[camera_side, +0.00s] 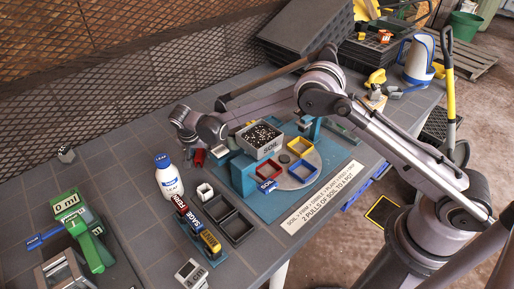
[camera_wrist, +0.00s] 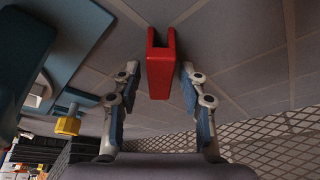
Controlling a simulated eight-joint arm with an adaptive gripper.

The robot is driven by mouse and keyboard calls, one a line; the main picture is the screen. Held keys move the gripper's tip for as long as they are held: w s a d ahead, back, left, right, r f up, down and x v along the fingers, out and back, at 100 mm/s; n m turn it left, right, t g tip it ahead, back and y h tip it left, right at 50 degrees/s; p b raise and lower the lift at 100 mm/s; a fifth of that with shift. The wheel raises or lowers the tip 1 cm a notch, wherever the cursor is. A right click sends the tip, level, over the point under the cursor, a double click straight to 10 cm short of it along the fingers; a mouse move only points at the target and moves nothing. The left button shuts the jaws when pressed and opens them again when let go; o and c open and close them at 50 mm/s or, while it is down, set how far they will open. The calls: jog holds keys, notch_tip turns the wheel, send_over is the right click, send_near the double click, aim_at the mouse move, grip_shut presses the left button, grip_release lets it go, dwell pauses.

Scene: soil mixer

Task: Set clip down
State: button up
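The red clip (camera_wrist: 160,72) is in the wrist view, a red block with a notch at its upper end. It lies between my gripper's two fingertips (camera_wrist: 160,78), with a visible gap on each side. My gripper is open and no finger clearly touches the clip. In the side view, a small red piece (camera_side: 199,158), which looks like the clip, is at the grey tabletop just below my gripper (camera_side: 192,142). My arm partly hides it there. I cannot tell whether the clip's underside rests fully on the table.
To the right are the blue stand, the SOIL bin (camera_side: 261,140) and the round turntable (camera_side: 298,168) with coloured pots. A white LEAF bottle (camera_side: 168,178) stands in front. A mesh wall (camera_side: 110,110) is behind. The tabletop left of my gripper is mostly clear.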

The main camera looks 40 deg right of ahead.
jog(key=v, duration=1.2)
jog(key=s+d+r+n+y, duration=0.1)
jog(key=s+d+r, duration=0.1)
jog(key=d+r, duration=0.15)
jog(key=s+d+r+n, duration=0.1)
jog(key=s+d+r, duration=0.2)
jog(key=r, duration=0.2)
jog(key=s+d+r+n+t+y, duration=0.1)
jog(key=s+d+r+n, duration=0.1)
jog(key=s+d+r, duration=0.45)
jog(key=s+d+f+n+t, duration=0.1)
jog(key=s+d+f+n, duration=0.1)
jog(key=s, duration=0.7)
jog(key=s+d+f+n+t+y, duration=0.1)
jog(key=s+d+n, duration=0.2)
jog(key=s, duration=0.6)
jog(key=shift+s+f+t, duration=0.4)
